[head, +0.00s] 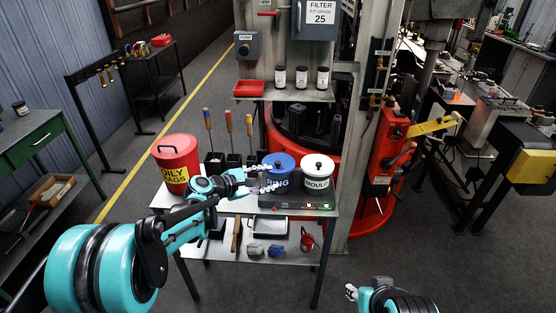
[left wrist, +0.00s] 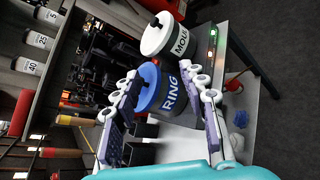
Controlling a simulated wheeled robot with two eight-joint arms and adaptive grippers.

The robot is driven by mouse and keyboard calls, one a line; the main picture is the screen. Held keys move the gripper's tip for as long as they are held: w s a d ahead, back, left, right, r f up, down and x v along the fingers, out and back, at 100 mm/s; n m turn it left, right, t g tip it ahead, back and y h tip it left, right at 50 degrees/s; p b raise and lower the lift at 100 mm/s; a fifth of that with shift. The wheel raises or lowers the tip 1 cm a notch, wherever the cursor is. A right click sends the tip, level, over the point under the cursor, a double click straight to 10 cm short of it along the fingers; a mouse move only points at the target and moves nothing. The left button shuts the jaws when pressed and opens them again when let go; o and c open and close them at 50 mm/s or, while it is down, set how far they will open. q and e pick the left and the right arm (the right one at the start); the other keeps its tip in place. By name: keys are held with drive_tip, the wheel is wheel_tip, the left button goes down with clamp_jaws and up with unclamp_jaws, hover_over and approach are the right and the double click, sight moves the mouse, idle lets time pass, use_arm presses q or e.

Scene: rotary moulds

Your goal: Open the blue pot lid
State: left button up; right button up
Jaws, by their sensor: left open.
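The blue pot (head: 280,178), labelled RING, stands on the small table beside a white pot (head: 318,170) labelled MOULE. Its blue lid (head: 281,161) sits on top with a dark knob. My left gripper (head: 268,178) is open at the left front of the blue pot. In the left wrist view the blue pot (left wrist: 168,94) shows between the open fingers of my left gripper (left wrist: 165,105), with the lid (left wrist: 150,84) partly behind a finger. I cannot tell whether the fingers touch the pot. My right gripper (head: 352,292) is at the bottom of the head view, apart from the table; its opening is unclear.
A red OILY RAGS bin (head: 176,163) stands at the table's left. Tools with wooden handles (head: 229,124) stand upright behind my left gripper. A shelf (head: 300,94) with several jars is above the back. A lower shelf (head: 270,250) holds small items. The floor at front is clear.

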sight(276, 163)
use_arm(q)
drive_tip(key=w+a+f+n+t+h+p, duration=0.1)
drive_tip(key=w+f+n+t+h, duration=0.1)
drive_tip(key=w+n, duration=0.25)
drive_tip(key=w+a+f+n+t+h, duration=0.1)
drive_tip(key=w+a+f+n, duration=0.15)
drive_tip(key=w+n, duration=0.2)
drive_tip(key=shift+m, duration=0.3)
drive_tip(key=x, duration=0.8)
drive_tip(key=shift+d+f, duration=0.2)
drive_tip(key=shift+d, duration=0.1)
drive_tip(key=shift+c, duration=0.4)
clamp_jaws()
